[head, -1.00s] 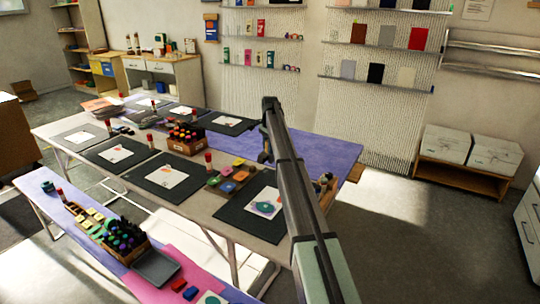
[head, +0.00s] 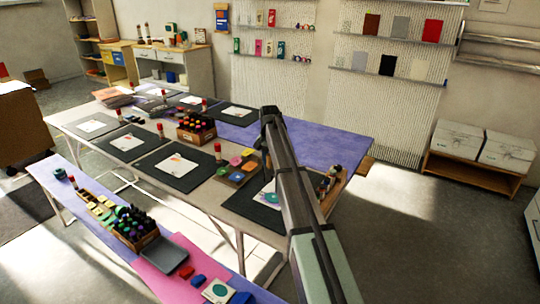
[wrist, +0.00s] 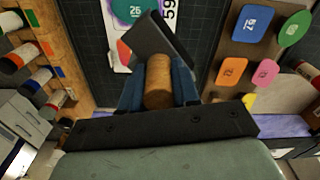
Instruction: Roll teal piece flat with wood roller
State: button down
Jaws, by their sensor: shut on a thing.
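The teal piece (head: 271,198) lies on a white card (head: 263,187) on the nearest dark mat at the table's right part, partly covered by my arm. The roller appears above the mat, apart from the teal piece.
A tray of coloured pieces (head: 238,168) stands left of the mat. Several bottles (head: 328,180) stand in a wooden rack on the right. A box of dark bottles (head: 196,128) is farther back. The purple table top (head: 320,145) behind is clear.

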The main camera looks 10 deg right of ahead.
aim_at(271, 173)
jog(key=s+n, duration=0.1)
jog(key=n, duration=0.1)
jog(key=s+n, duration=0.2)
jog(key=n, duration=0.1)
jog(key=shift+a+f+n, duration=0.2)
jog(key=shift+n, duration=0.1)
jog(key=n, duration=0.1)
jog(key=s+n, duration=0.1)
jog(key=shift+n, duration=0.4)
jog(key=n, duration=0.2)
jog(key=s+n, duration=0.1)
jog(key=n, duration=0.1)
jog(key=shift+a+f, duration=0.1)
jog(key=shift+a, duration=0.05)
jog(key=n, duration=0.4)
jog(key=shift+s, duration=0.15)
jog(key=n+y, duration=0.1)
jog(key=n, duration=1)
jog(key=shift+f+n, duration=0.1)
jog(key=shift+n, duration=0.2)
jog(key=shift+f, duration=0.1)
jog(key=shift+f, duration=2.45)
